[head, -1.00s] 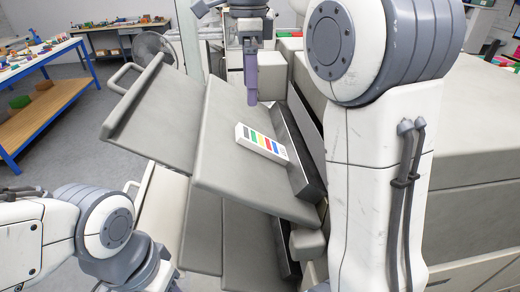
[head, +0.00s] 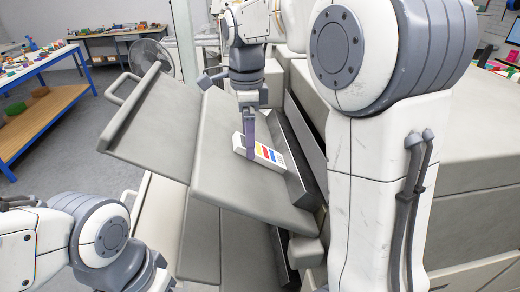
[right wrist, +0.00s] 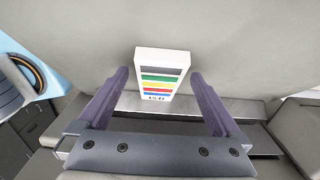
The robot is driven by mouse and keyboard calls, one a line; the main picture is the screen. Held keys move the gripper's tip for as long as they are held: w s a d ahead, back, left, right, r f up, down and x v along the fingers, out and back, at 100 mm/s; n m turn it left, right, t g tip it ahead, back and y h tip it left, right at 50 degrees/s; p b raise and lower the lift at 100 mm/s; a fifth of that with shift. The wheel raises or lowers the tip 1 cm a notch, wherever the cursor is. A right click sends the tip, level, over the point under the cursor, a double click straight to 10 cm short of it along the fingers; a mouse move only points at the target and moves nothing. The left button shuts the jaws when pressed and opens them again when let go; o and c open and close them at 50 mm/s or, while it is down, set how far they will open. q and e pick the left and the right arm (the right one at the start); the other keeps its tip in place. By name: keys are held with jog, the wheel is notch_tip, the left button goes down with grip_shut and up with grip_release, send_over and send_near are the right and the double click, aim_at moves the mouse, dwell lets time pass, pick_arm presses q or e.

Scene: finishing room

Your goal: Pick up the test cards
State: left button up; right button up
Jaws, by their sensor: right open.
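The test cards (head: 268,157) form a white block with coloured stripes on its top, lying on the sloped grey tray (head: 225,165) of the machine. In the right wrist view the test cards (right wrist: 161,72) lie between and just beyond the two purple fingers. My right gripper (head: 249,145) is over the left end of the cards in the head view and hides part of them. In the right wrist view my right gripper (right wrist: 158,88) is open, with a gap on both sides of the cards. My left arm shows at lower left, but its gripper is out of view.
A dark metal ledge (head: 291,160) runs along the tray's right edge beside the cards. A raised grey panel with a handle (head: 150,120) stands to the left. A blue-framed bench (head: 45,100) and a fan (head: 150,58) are farther back.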

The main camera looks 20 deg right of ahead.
jog(key=shift+f, duration=0.3)
jog(key=c, duration=1.4)
